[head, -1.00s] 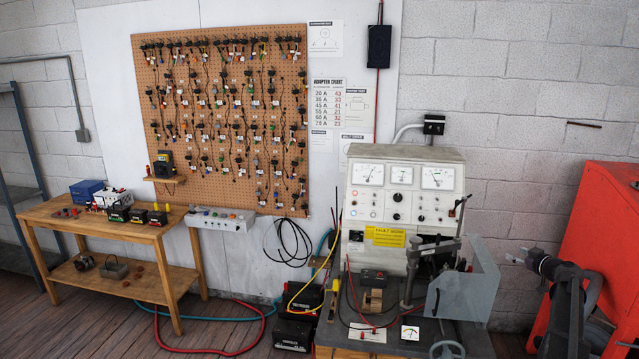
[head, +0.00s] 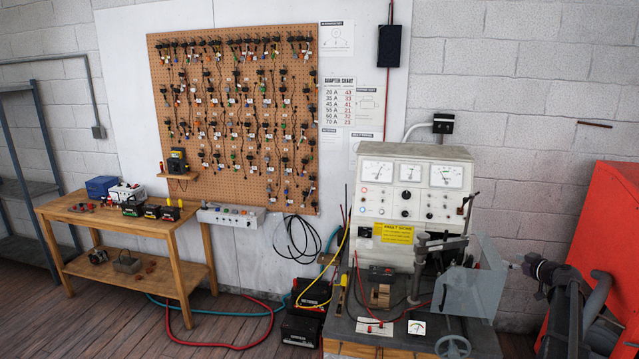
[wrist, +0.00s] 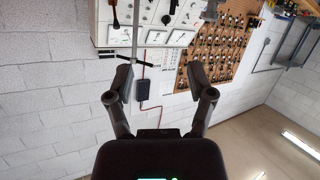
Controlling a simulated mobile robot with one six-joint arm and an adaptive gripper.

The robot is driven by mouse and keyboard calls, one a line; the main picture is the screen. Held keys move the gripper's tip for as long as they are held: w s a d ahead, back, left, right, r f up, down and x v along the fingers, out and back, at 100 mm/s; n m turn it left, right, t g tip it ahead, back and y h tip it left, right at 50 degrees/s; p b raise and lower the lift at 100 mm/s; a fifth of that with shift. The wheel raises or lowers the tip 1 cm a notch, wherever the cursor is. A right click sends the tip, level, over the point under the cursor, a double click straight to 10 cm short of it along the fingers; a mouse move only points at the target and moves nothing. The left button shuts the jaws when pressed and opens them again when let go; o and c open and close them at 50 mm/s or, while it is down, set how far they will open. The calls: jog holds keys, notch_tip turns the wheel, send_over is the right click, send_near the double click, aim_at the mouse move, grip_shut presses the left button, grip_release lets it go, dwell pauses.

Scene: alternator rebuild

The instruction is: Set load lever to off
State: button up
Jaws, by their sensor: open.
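The load lever (head: 467,207) appears to be the dark upright handle at the right edge of the grey test bench panel (head: 400,205). The lever is small in the head view, so its exact setting cannot be read. My gripper (head: 517,262) is to the right of the bench, apart from the lever. The wrist view shows my gripper (wrist: 157,82) open and empty, with its two dark fingers spread. That view is upside down, with the panel (wrist: 170,22) at its top edge, beyond the fingers.
A clear guard (head: 468,290) and a clamp arm (head: 442,243) stand in front of the panel's right side. A red cabinet (head: 610,230) is at the far right. A wooden table (head: 110,240) and a pegboard (head: 230,180) are at the left. Hoses lie on the floor.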

jog(key=s+a+f+g+y+b, duration=0.1)
jog(key=s+a+f+g+b, duration=0.3)
jog(key=a, duration=0.7)
jog(key=s+a+f+g, duration=0.1)
jog(key=a+f, duration=0.5)
jog(key=a, duration=0.5)
jog(key=s+a+f+g+y+b, duration=0.1)
jog(key=s+a+f+g+b, duration=0.3)
jog(key=a, duration=0.7)
jog(key=s+a+f+m+g+h+b, duration=0.2)
jog(key=s+a+f, duration=0.3)
jog(key=s+a, duration=0.3)
jog(key=s+a+f+m+g+h+b, duration=0.2)
jog(key=s+a+f, duration=0.4)
jog(key=s+a, duration=0.3)
jog(key=s+g+h, duration=0.1)
jog(key=s, duration=0.2)
jog(key=shift+s+m, duration=0.15)
jog(key=shift+m, duration=0.15)
jog(key=shift+f, duration=0.1)
